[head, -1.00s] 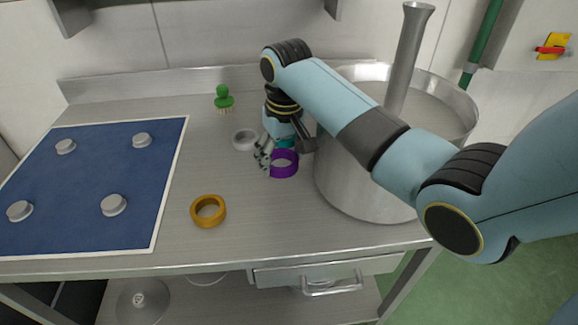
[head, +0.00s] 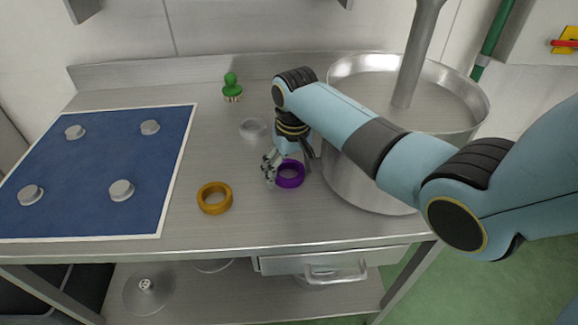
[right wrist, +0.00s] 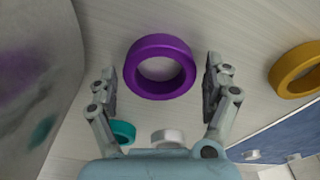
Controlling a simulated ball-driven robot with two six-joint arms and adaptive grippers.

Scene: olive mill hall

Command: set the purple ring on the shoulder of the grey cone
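The purple ring (head: 291,174) lies flat on the steel table, left of the large pot. My right gripper (head: 269,168) is low over the table beside it. In the right wrist view my right gripper (right wrist: 160,76) is open and empty, its fingers left and right of the purple ring (right wrist: 161,67); whether they reach down around it I cannot tell. My left gripper is not in view.
A steel pot (head: 362,184) stands close right of my gripper. An orange ring (head: 214,198), a pale grey ring (head: 253,128) and a green brush (head: 232,86) are on the table. A teal ring (right wrist: 122,132) shows in the wrist view. A blue mat (head: 95,175) bears several grey discs.

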